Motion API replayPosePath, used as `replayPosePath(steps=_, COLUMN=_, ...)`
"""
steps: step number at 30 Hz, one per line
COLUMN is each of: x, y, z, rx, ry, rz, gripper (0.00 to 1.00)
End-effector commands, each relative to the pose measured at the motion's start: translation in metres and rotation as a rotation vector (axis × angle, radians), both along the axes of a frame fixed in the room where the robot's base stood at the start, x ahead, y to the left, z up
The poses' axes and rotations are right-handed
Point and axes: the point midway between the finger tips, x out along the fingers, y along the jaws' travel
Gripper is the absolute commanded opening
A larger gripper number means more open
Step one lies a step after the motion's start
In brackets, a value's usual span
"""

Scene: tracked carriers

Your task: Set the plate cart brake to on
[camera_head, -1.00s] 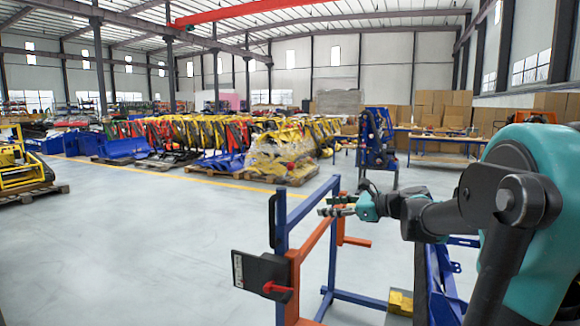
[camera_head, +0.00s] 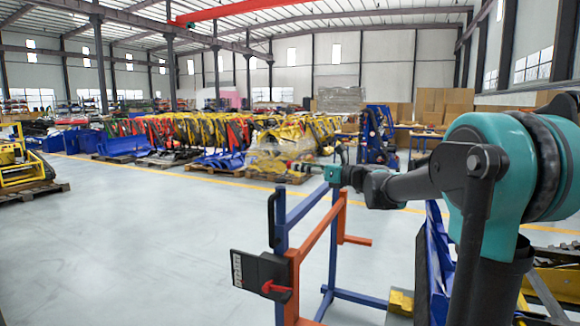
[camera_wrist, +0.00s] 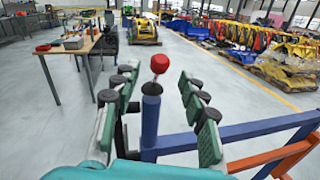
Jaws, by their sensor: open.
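The plate cart is a blue and orange frame (camera_head: 322,228) in the centre of the head view. A black panel (camera_head: 256,270) with a red lever (camera_head: 277,289) is fixed to its near left side. In the wrist view, a red ball knob (camera_wrist: 159,63) on a short stem shows between the spread fingers of my gripper (camera_wrist: 157,88), at the top of a blue post (camera_wrist: 151,120). I cannot tell whether it is the same red lever, or how near the fingers are.
A yellow machine (camera_head: 22,165) on a pallet stands at the left. Rows of red, yellow and blue machines (camera_head: 215,140) stand behind. A workbench (camera_wrist: 70,50) shows at the wrist view's left. The grey floor (camera_head: 150,240) left of the cart is clear.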

Motion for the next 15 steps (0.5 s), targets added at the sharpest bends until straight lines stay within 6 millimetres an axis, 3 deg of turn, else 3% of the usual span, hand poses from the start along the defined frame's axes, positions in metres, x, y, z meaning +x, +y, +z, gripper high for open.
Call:
replayPosePath(steps=6, x=0.021, y=0.033, z=0.0, rx=0.0, ry=0.0, rz=0.002, gripper=0.43)
replayPosePath(steps=15, x=0.032, y=0.049, z=0.0, rx=0.0, ry=-0.001, rz=0.001, gripper=0.43)
